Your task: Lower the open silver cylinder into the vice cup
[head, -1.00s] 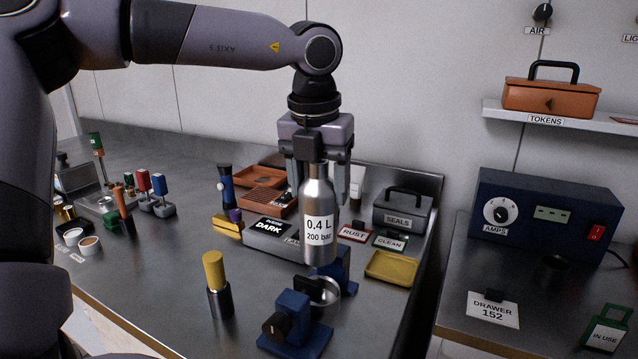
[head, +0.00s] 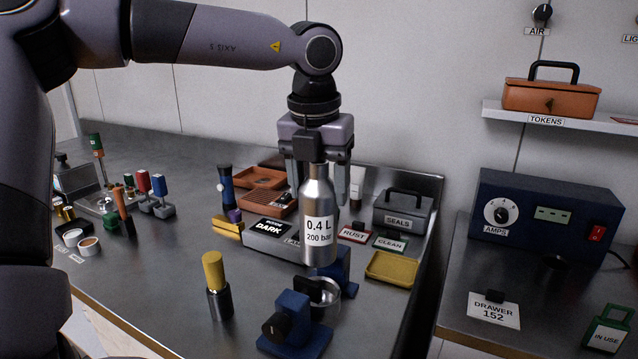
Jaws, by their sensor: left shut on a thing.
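The silver cylinder (head: 318,196), labelled 0.4 L 200 bar, hangs upright in my left gripper (head: 318,165), which is shut on its neck. The blue vice (head: 292,325) stands on the bench below, with its round metal cup (head: 327,296) at the back right. The cylinder's base is just above and behind the cup in the picture, overlapping part of the vice's rear jaw. I cannot tell whether the base is apart from the cup's rim. My right gripper is not in view.
A yellow-topped dark cylinder (head: 216,284) stands left of the vice. A yellow tray (head: 391,267) lies to its right. Behind are the DARK box (head: 262,240), the RUST card (head: 355,233) and the SEALS box (head: 403,210).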

